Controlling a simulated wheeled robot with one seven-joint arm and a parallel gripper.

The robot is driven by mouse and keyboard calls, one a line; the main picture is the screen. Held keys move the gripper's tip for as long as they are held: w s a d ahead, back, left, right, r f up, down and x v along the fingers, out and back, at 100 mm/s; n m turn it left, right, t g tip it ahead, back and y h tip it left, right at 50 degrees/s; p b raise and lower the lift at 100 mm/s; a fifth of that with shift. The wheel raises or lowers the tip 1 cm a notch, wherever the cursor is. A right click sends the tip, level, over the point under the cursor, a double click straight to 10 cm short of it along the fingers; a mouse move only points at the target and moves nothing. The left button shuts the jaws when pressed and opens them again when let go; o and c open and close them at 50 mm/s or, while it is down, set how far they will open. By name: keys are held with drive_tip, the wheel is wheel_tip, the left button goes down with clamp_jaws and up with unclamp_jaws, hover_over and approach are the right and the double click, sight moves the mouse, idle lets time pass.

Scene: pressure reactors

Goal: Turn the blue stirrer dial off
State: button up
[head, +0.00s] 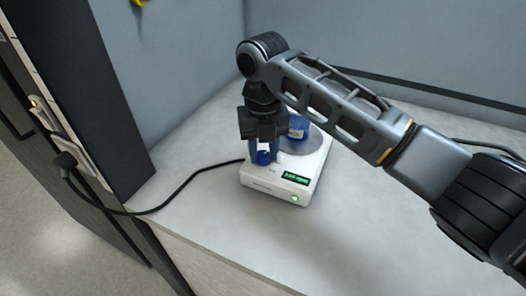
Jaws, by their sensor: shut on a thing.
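The white stirrer (272,191) stands on the grey bench, with a lit green display (296,178) and a round green light (295,199) on its front. The blue dial (263,157) is at the left of the stirrer's front top. My gripper (263,153) points down from above and is shut on the blue dial, with fingers on either side of it. My gripper hides part of the dial and the stirrer's left side. The dial's marking cannot be read.
A container with blue contents (298,127) stands on the stirrer's round plate (305,143), close behind my gripper. A black cable (190,180) runs from the stirrer's left to a wall socket (66,160). The bench (230,225) is clear in front.

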sight(263, 155)
drive_tip(key=shift+n+b, duration=0.45)
drive_tip(key=shift+n, duration=1.45)
drive_tip(key=o, duration=1)
drive_tip(key=shift+o, duration=0.2)
drive_tip(key=shift+r+b, duration=0.45)
drive_tip(key=shift+r, duration=3.45)
